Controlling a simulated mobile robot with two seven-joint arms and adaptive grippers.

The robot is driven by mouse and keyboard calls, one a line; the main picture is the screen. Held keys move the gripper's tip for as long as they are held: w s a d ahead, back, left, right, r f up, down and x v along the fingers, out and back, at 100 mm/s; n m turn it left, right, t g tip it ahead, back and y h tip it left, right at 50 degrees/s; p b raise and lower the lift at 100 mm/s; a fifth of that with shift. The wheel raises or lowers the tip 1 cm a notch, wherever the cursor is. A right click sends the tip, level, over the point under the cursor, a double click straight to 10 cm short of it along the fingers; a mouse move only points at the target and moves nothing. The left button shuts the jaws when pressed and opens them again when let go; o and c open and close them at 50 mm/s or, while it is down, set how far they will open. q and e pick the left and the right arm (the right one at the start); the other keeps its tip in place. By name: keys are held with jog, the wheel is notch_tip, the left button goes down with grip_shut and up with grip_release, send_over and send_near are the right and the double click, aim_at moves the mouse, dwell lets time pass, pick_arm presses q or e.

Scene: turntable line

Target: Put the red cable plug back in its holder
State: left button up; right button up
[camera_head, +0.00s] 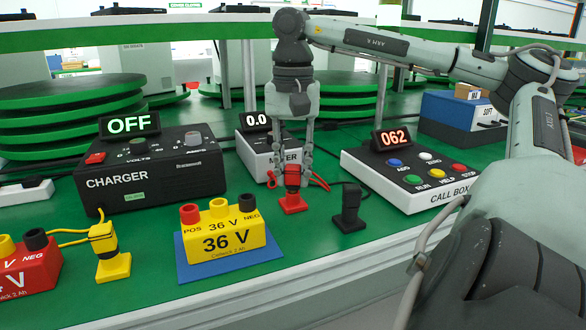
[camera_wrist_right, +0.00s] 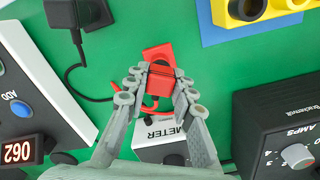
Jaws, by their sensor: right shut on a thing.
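The red cable plug (camera_head: 292,179) is between the fingers of my right gripper (camera_head: 292,174), which is shut on it and points straight down. The plug is upright at the red holder (camera_head: 294,204), a small red block on the green table. I cannot tell whether the plug is fully seated in it. In the right wrist view the plug (camera_wrist_right: 160,80) shows between the fingertips (camera_wrist_right: 158,88), with the red holder (camera_wrist_right: 155,52) just beyond it. A red cable runs from the plug toward the meter (camera_head: 262,151). My left gripper is not in view.
A black plug in its holder (camera_head: 349,210) stands close right. The yellow 36 V battery (camera_head: 226,235) sits on a blue mat (camera_head: 190,271) at front left. The charger (camera_head: 150,176) reads OFF; the call box (camera_head: 410,178) is to the right. A yellow plug (camera_head: 104,238) stands far left.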

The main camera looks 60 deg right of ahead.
jog(key=shift+f, duration=0.45)
dwell(1.1)
jog(key=o, duration=1.1)
